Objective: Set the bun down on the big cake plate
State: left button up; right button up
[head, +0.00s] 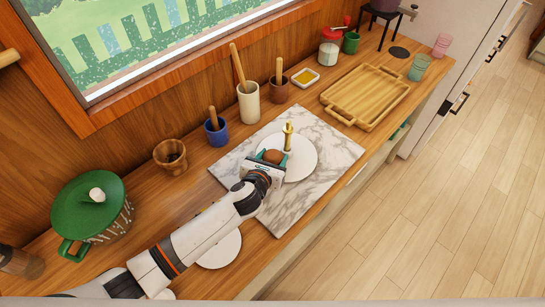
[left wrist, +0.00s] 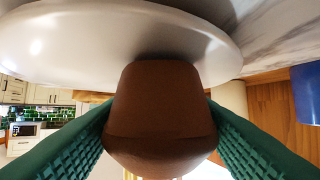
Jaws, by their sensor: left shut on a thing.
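The big cake plate (head: 301,160) is white and round, with a gold upright handle at its centre, on a marble slab. My left gripper (head: 269,161) is at its left side, shut on the brown bun (head: 274,156). In the left wrist view the bun (left wrist: 160,115) sits between the green fingers (left wrist: 158,130), against the pale plate (left wrist: 110,40). I cannot tell whether the bun touches the plate. The gripper hides part of the plate's near left side. My right gripper is not in view.
A smaller white plate (head: 221,251) lies partly under my left arm. A blue cup (head: 216,131), a cream utensil pot (head: 249,103) and a brown wooden bowl (head: 171,157) line the wall side. A wooden tray (head: 366,96) stands beyond the marble slab (head: 338,150), whose right part is clear.

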pick_arm(q)
jog(key=shift+f, duration=0.2)
dwell(0.3)
jog(key=o, duration=1.1)
jog(key=shift+c, duration=0.2)
jog(key=v, duration=1.2)
jog(key=shift+b, duration=0.3)
jog(key=shift+c, duration=0.3)
grip_shut()
jog(key=shift+f, duration=0.1)
